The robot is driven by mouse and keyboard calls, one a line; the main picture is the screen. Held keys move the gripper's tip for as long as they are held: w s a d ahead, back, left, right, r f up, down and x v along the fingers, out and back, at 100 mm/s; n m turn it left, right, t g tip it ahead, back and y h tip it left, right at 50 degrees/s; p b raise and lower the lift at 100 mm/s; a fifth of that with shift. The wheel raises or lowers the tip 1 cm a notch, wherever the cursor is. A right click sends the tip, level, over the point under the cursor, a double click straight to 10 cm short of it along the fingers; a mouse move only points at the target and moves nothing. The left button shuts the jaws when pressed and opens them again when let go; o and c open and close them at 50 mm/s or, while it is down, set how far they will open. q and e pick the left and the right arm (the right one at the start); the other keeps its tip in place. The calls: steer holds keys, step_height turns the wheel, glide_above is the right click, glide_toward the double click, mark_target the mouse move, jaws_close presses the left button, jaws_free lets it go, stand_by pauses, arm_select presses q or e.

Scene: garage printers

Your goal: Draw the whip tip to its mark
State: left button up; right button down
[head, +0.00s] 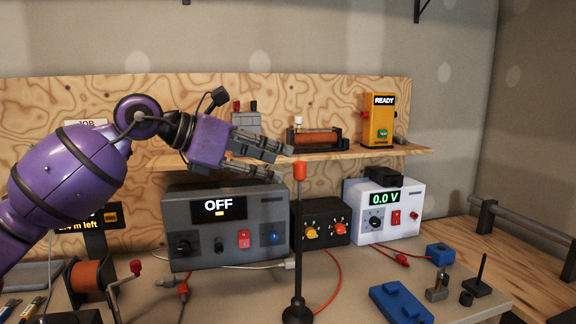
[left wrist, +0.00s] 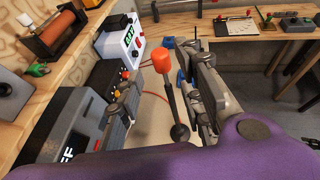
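The whip is a thin dark upright rod (head: 299,235) on a round black base (head: 298,313), with a red-orange tip (head: 300,171). My left gripper (head: 285,164) is open, its two fingers pointing right, with the tip just off the fingertips. In the left wrist view the red tip (left wrist: 162,60) shows in the gap between the spread fingers, and the round base (left wrist: 180,133) shows below. I cannot tell whether a finger touches the tip. No mark for it can be made out. My right gripper is not in view.
Behind stand a grey unit reading OFF (head: 220,230), a black knob box (head: 322,222) and a white supply reading 0.0 V (head: 385,212). A shelf (head: 350,153) holds a coil and a yellow READY device (head: 378,120). A blue block (head: 400,303) lies right of the whip.

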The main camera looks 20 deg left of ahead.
arm_select(q)
steer(key=v, duration=0.5)
steer(key=shift+s+a+r, duration=0.15)
steer(key=shift+s+a, duration=0.1)
steer(key=shift+s, duration=0.05)
